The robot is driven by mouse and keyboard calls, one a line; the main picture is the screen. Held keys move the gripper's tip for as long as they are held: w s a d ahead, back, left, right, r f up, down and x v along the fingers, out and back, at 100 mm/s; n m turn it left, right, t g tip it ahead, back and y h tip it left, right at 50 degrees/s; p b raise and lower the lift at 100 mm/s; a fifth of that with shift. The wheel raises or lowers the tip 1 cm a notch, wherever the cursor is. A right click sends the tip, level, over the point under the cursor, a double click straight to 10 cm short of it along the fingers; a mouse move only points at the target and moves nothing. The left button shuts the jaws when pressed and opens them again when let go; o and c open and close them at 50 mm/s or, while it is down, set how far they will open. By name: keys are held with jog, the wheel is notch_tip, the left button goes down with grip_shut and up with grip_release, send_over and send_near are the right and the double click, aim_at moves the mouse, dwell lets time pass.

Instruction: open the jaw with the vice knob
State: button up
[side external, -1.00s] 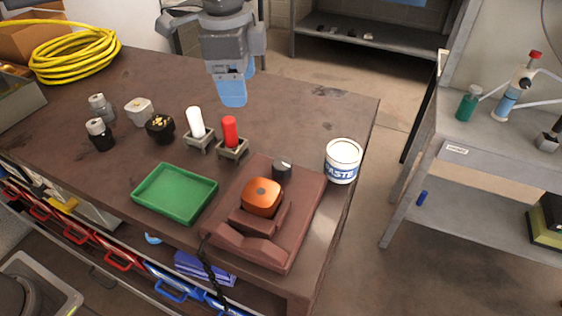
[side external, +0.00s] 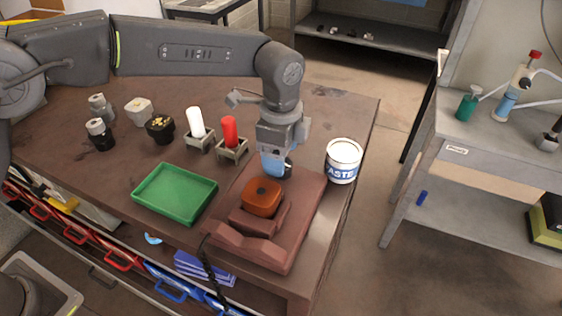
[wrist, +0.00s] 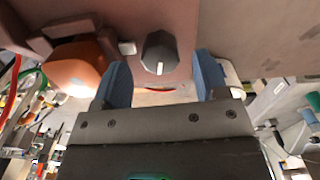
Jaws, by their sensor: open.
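The vice (side external: 303,197) is a reddish-brown block with raised jaws (side external: 262,222) near the table's front right corner. An orange rounded part (side external: 263,197) sits at the jaws. The dark vice knob (wrist: 158,52), with a light pointer mark, stands behind the orange part; in the side view my gripper mostly hides it. My gripper (side external: 276,170) points down at the knob. In the wrist view its blue fingers (wrist: 162,76) are apart, one on each side of the knob, with visible gaps. I cannot tell how deep the knob sits between them.
A white paste tub (side external: 343,162) stands close to the right of my gripper. A green tray (side external: 174,194) lies left of the vice. Red (side external: 230,132) and white (side external: 196,122) cylinders stand in holders behind it. Small fittings are farther left.

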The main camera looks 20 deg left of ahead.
jog(key=shift+f, duration=1.55)
jog(key=c, duration=0.9)
